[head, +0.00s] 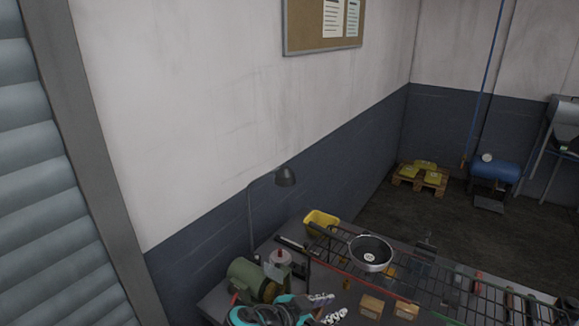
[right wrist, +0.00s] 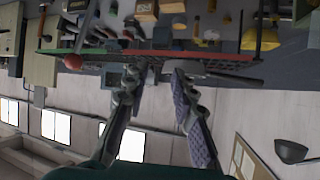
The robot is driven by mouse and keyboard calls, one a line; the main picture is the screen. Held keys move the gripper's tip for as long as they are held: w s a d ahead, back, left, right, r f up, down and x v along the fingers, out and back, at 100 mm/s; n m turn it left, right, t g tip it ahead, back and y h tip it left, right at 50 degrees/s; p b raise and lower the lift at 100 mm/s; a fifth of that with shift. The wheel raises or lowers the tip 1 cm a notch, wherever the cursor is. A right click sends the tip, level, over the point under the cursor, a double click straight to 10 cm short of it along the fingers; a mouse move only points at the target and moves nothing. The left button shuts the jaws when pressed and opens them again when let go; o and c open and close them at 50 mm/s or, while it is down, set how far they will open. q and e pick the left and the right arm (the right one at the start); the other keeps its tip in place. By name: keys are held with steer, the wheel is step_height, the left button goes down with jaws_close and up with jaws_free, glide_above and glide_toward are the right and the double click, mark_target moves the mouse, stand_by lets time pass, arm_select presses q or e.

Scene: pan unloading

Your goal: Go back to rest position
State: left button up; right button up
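A round pan (head: 371,252) with a dark inside and a pale rim sits upright on the black wire rack (head: 450,287) over the workbench in the head view. A small light mark shows in its middle.
A green machine (head: 249,279), a yellow bin (head: 321,221) and a desk lamp (head: 286,177) stand at the bench's left end. Small boxes (head: 371,305) lie near the rack's front. A wall runs behind the bench. Open floor (head: 400,215) lies beyond it.

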steer(key=s+d+f+n+y+b, duration=0.6)
steer(key=s+d+f+n+y, duration=0.2)
steer(key=s+f+n+y, duration=0.1)
step_height(320, 180, down, 4)
steer(key=s+n, duration=0.1)
steer(key=n, duration=0.1)
steer(key=shift+d+r+n+y, duration=0.15)
steer(key=shift+r+n+y, duration=0.15)
steer(key=shift+y, duration=0.1)
steer(key=shift+s, duration=0.1)
